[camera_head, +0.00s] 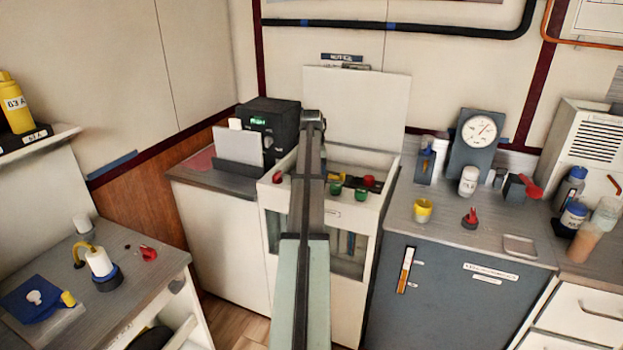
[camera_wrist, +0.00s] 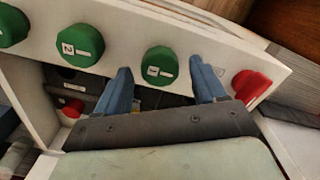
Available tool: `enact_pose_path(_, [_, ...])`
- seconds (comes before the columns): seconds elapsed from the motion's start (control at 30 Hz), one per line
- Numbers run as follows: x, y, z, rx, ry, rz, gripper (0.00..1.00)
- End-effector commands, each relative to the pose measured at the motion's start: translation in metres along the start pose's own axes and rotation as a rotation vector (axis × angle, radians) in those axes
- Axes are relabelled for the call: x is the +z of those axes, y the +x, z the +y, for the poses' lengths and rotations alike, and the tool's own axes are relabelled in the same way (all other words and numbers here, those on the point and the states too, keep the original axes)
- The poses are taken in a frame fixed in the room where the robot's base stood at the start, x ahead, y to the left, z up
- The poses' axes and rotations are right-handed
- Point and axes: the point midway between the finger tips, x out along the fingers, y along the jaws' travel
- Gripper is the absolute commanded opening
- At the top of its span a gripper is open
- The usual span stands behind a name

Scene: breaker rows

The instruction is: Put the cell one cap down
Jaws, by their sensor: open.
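The cell one cap is a green round knob (camera_wrist: 160,62) with a white label reading 1, on the white front panel (camera_wrist: 115,30) of the cabinet. In the wrist view my gripper (camera_wrist: 160,74) is open, its two blue fingers on either side of this cap. The cap sits between the fingertips; I cannot tell whether either finger touches it. In the head view my arm hides this cap and the gripper.
A green cap labelled 2 (camera_wrist: 80,45) and another green cap (camera_wrist: 10,25) sit to the left along the panel. A red knob (camera_wrist: 251,86) is close to the right finger. The head view shows the cabinet's open top, holding red (camera_head: 369,181) and yellow parts.

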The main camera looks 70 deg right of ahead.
Motion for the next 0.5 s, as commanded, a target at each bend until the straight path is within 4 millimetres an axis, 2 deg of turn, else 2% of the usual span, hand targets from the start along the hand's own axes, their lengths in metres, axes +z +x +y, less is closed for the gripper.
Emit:
enact_pose_path(0.3, [-0.002,-0.059,0.0,0.0,0.0,0.002,0.7])
enact_pose_path(0.5, [-0.001,-0.09,0.0,0.0,0.0,0.002,0.7])
